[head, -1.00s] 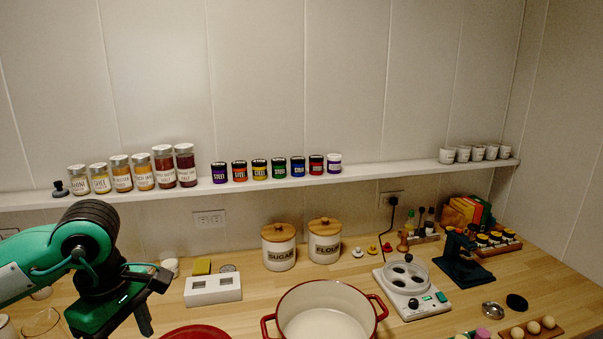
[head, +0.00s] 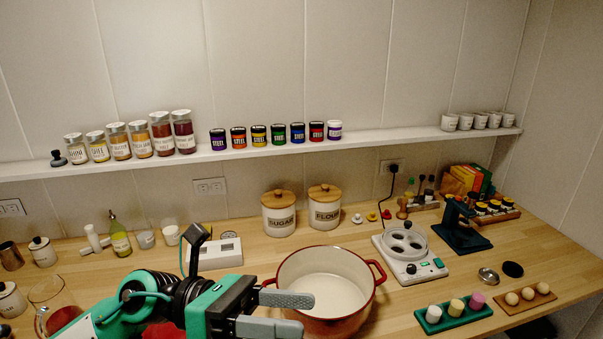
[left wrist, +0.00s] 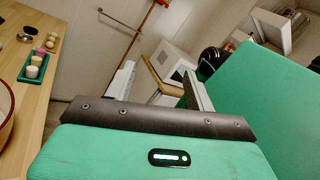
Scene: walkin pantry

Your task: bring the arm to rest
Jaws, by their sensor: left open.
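My left arm comes in from the lower left of the head view. Its gripper (head: 290,313) is open, with two grey fingers apart and nothing between them. The fingers point right, in front of and overlapping the left lower side of the red pot (head: 335,322); whether they touch it I cannot tell. In the left wrist view the two fingers (left wrist: 160,85) stand apart, with the room beyond between them. My right gripper is in neither view.
The counter holds a white egg cooker (head: 408,265), a green tray (head: 455,318), an egg board (head: 525,300), a sugar canister (head: 279,218) and a flour canister (head: 324,214). A wall shelf (head: 390,138) carries jars. Bare wood lies right of the pot.

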